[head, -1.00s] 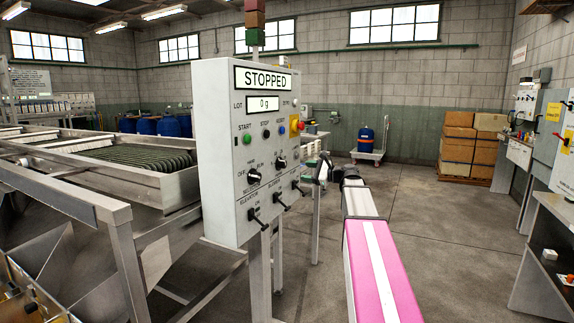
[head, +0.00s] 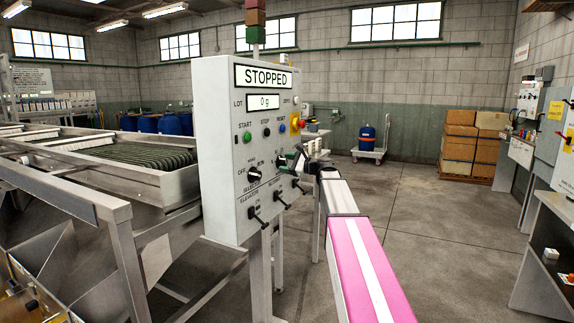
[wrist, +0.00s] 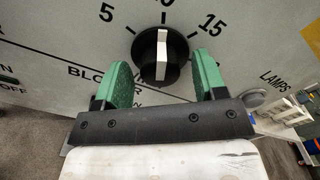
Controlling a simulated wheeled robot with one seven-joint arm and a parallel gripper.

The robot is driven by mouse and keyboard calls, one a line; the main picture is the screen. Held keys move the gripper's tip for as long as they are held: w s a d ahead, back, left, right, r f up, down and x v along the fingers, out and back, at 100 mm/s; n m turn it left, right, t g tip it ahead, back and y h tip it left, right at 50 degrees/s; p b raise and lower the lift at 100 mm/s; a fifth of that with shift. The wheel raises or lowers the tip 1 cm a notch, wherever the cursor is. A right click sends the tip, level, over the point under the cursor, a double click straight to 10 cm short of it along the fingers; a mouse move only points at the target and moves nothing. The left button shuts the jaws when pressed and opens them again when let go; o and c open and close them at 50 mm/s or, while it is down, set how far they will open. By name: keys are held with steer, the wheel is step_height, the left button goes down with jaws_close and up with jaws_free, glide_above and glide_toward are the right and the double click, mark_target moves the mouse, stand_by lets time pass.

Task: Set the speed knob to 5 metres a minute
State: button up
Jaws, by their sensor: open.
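The speed knob (wrist: 160,56) is a round black knob with a white pointer bar, on the panel face marked 5, 10 and 15. In the wrist view its pointer stands upright, toward the 10. My gripper (wrist: 163,78) is open, its two green fingers on either side of the knob with gaps visible between them and the knob. In the head view my gripper (head: 299,160) is at the right part of the control panel (head: 219,140), partly covering the knob there. The panel display (head: 263,77) reads STOPPED.
Below the knob are the BLOWER lettering and switches (head: 281,201). A selector knob (head: 254,174) sits to the left, with START (head: 247,137), STOP and RESET buttons above. A yellow-backed red button (head: 295,123) is on the panel's right edge. Open floor (head: 430,230) lies to the right.

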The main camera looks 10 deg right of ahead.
steer(key=c, duration=0.9)
steer(key=shift+c, duration=0.2)
steer(key=shift+n, duration=0.3)
steer(key=n, duration=0.4)
steer(key=shift+n, duration=0.3)
steer(key=shift+f+n, duration=0.1)
steer(key=shift+n, duration=2.2)
steer(key=o, duration=0.9)
